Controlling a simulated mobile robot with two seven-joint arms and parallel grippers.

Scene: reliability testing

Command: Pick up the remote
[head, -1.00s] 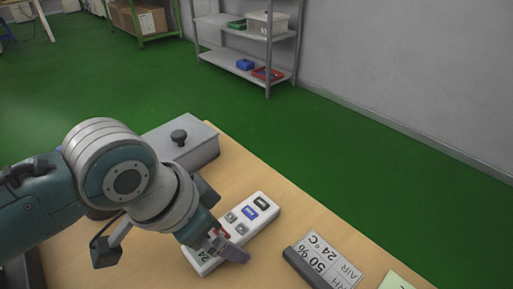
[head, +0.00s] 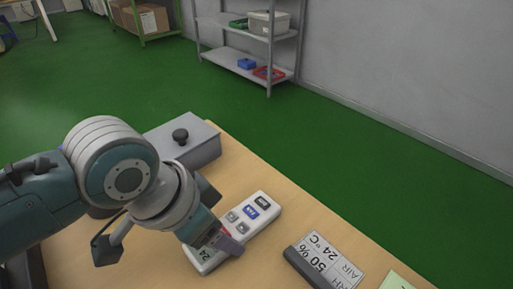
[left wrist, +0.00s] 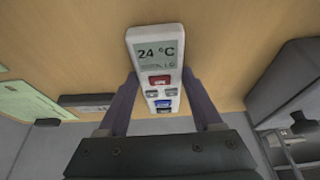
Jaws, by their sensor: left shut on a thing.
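The remote (head: 258,212) is white, with a small display and several coloured buttons, and lies on the wooden table in the head view. Its display reads 24 °C in the left wrist view, where the remote (left wrist: 155,47) sits between my two fingers. My left gripper (head: 228,243) is over the remote's near half, shut on its sides. It also shows in the left wrist view (left wrist: 163,98), one finger along each side. I cannot tell any gap between remote and table. My right gripper is not in view.
A grey box with a black knob (head: 197,148) stands at the table's back left. A sign reading 24 °C and 50 % (head: 325,262) lies right of the remote, with a pale green paper (head: 394,283) beyond. A metal shelf (head: 245,62) stands on the green floor.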

